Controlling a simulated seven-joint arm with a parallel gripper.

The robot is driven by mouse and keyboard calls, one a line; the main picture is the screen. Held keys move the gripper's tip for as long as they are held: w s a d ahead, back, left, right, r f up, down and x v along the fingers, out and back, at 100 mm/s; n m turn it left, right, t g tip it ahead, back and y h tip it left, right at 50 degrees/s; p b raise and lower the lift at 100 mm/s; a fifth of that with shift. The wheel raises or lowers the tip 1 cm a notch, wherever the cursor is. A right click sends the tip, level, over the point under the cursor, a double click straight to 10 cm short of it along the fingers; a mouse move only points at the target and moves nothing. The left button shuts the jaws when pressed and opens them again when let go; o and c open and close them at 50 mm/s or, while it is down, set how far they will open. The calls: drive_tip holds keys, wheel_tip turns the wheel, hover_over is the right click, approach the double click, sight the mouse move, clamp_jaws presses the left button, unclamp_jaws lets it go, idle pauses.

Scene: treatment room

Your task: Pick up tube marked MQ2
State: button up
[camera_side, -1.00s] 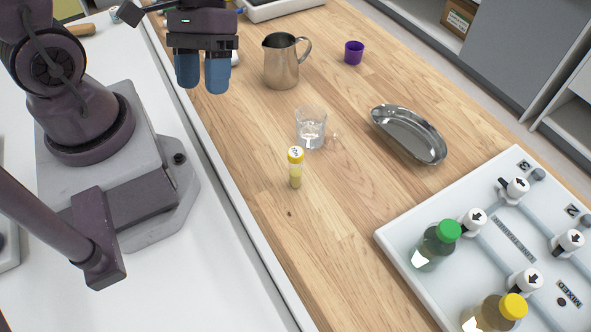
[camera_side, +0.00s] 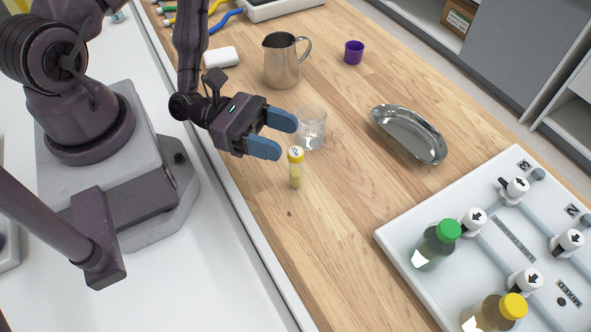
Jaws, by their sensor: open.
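A small clear tube (camera_side: 295,172) with a yellow cap stands upright on the wooden table. There is a dark mark on top of its cap, too small to read. My gripper (camera_side: 280,135) has blue fingertips, is open and empty, and points right just up and left of the tube. The lower fingertip appears close to the cap; I cannot tell whether they touch.
A glass beaker (camera_side: 312,128) stands close behind the tube, partly behind the upper fingertip. A steel jug (camera_side: 281,62), a purple cup (camera_side: 354,52) and a kidney dish (camera_side: 408,134) stand farther off. A white valve board (camera_side: 405,246) with bottles is at lower right. Table below the tube is clear.

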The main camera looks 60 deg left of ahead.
sight(296, 170)
wheel_tip(296, 170, down, 7)
drive_tip(key=shift+w+r, duration=0.1)
drive_tip(key=x, duration=0.5)
idle(0.3)
drive_tip(key=shift+a, duration=0.1)
drive_tip(key=c, duration=1)
